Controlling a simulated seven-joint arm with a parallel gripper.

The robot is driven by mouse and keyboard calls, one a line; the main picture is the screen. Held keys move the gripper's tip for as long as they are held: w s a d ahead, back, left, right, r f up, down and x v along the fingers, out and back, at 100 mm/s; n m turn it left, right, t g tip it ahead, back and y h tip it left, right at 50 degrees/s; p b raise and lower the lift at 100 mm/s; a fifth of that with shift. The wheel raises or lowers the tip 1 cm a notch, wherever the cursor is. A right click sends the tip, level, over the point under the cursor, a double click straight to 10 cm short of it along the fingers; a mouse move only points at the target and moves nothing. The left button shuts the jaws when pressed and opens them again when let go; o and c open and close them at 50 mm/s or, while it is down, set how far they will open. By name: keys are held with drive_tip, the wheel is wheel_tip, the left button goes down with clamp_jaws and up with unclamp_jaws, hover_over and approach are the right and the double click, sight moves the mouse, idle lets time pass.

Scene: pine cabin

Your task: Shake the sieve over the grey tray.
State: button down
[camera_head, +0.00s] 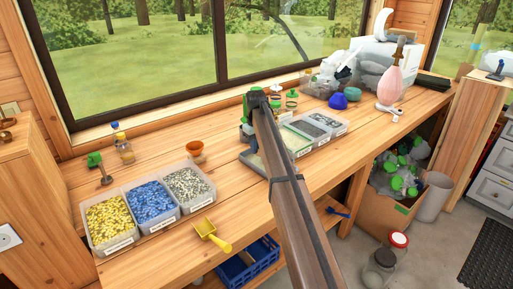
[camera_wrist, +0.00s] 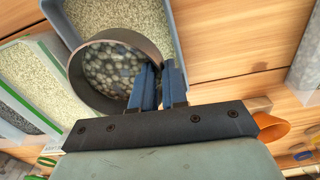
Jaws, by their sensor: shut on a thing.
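The sieve (camera_wrist: 78,88) is a round brown-rimmed pan in the wrist view, with several grey and pale pebbles lying in it. My gripper (camera_wrist: 160,70) is shut on its rim with two dark blue fingers. The grey tray (camera_wrist: 180,45) lies below the sieve in the wrist view and holds pale fine grains; the sieve covers part of it. In the head view the grey tray (camera_head: 247,158) shows beside my arm, which hides much of it. The sieve cannot be made out there.
Clear bins of grains (camera_head: 297,141) stand right of my arm. Bins of yellow (camera_head: 118,243), blue and grey pieces stand at the left, with a yellow scoop (camera_head: 211,234) and an orange funnel (camera_head: 195,149) nearby. A pink bottle (camera_head: 391,86) stands at the right.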

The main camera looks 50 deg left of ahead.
drive_tip(key=shift+d, duration=1.2)
drive_tip(key=shift+a, duration=1.55)
drive_tip(key=shift+d, duration=1.55)
drive_tip(key=shift+a+r, duration=0.25)
drive_tip(key=shift+r, duration=0.6)
drive_tip(key=shift+a+r, duration=0.3)
drive_tip(key=shift+r, duration=0.55)
drive_tip(key=shift+a+r, duration=0.25)
drive_tip(key=shift+r, duration=0.6)
